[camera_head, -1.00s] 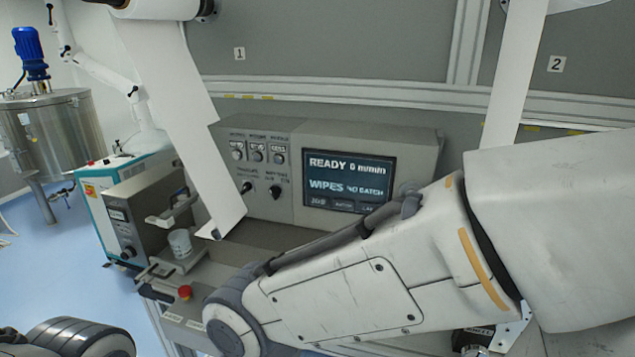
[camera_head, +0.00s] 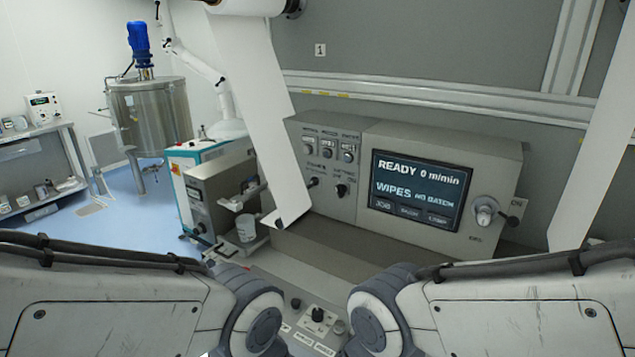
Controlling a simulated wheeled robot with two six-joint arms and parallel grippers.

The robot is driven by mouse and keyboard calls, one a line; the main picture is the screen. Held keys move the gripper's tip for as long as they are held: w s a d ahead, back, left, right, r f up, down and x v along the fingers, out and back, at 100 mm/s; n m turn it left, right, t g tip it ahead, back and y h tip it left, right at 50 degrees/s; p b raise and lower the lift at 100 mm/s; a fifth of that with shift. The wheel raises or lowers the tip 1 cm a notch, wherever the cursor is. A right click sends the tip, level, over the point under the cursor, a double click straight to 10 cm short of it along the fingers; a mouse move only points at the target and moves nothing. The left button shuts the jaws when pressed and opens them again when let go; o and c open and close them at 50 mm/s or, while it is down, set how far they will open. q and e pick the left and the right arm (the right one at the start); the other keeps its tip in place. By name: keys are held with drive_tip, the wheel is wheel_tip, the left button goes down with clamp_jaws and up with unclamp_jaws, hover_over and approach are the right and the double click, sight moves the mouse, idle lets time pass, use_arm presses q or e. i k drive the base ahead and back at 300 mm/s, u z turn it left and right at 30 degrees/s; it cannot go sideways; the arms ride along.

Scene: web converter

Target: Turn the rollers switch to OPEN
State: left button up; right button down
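A grey control panel (camera_head: 445,150) with a lit screen (camera_head: 415,190) reading "READY 0 m/min" and "WIPES NO BATCH" stands in the middle. Two dark rotary knobs (camera_head: 342,190) sit left of the screen, and a larger grey knob (camera_head: 484,214) with a black lever is at its right. A lower console has a dark switch (camera_head: 317,315) on a pale plate, between my two arms. The labels are too small to tell which one is the rollers switch. My arms fill the lower left and lower right; neither gripper is in view.
A white web strip (camera_head: 258,110) hangs in front of the panel's left side, and another (camera_head: 598,160) hangs at the right. A steel tank (camera_head: 150,115) is behind; blue floor (camera_head: 135,205) is open there.

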sight(315, 181)
drive_tip(key=k, duration=1.25)
drive_tip(key=u, duration=1)
drive_tip(key=i, duration=1.55)
drive_tip(key=z, duration=0.9)
drive_tip(key=i, duration=0.65)
drive_tip(key=z, duration=0.05)
